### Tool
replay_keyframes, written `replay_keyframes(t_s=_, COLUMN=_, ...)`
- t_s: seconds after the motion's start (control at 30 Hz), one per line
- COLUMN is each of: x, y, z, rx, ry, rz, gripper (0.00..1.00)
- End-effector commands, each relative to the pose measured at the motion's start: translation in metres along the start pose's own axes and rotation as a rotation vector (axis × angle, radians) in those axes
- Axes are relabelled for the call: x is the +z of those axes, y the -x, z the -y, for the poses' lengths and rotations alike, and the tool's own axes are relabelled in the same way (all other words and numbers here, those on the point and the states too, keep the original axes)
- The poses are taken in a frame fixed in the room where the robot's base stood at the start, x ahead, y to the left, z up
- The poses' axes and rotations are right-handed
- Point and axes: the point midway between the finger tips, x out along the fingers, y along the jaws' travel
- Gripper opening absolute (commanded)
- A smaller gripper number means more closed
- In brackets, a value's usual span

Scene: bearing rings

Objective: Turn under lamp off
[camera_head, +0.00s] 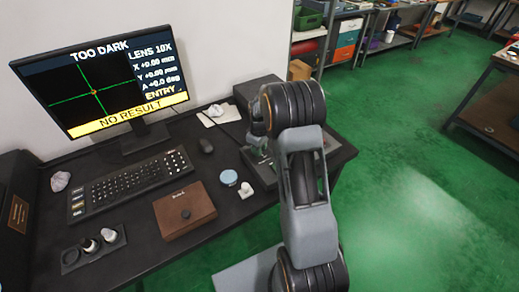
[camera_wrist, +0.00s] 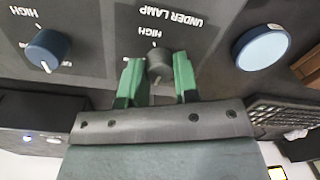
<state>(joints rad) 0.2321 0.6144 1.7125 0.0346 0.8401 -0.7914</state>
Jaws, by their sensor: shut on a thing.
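The under lamp knob (camera_wrist: 159,64) is a grey dial on a dark panel (camera_wrist: 100,45), under the upside-down label "UNDER LAMP" with "HIGH" beside it. My gripper (camera_wrist: 158,75) has its green fingers either side of the knob and is shut on it. A pale mark shows on the knob's lower side in the wrist view, away from the "HIGH" label. The monitor (camera_head: 100,78) reads "TOO DARK" and "NO RESULT".
A blue knob (camera_wrist: 47,50) with its own "HIGH" label sits on the same panel. A light-blue disc (camera_head: 228,177) and small white part (camera_head: 245,190) lie near the brown box (camera_head: 187,211). The keyboard (camera_head: 130,182) and mouse (camera_head: 205,146) are further left.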

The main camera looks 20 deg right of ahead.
Motion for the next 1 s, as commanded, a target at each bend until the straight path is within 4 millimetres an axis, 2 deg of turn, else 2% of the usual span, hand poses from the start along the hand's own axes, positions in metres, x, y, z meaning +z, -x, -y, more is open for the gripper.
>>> replay_keyframes(t_s=0.4, x=-0.0008, y=0.0010, z=-0.0005, rx=0.002, ry=0.162, rz=0.004, gripper=0.05)
replay_keyframes(t_s=0.93, x=-0.0009, y=0.0012, z=-0.0005, rx=0.003, ry=0.183, rz=0.005, gripper=0.05)
replay_keyframes(t_s=0.97, x=-0.0009, y=0.0012, z=-0.0005, rx=0.003, ry=0.183, rz=0.005, gripper=0.30)
replay_keyframes(t_s=1.0, x=-0.0009, y=0.0012, z=-0.0005, rx=0.003, ry=0.183, rz=0.005, gripper=0.33)
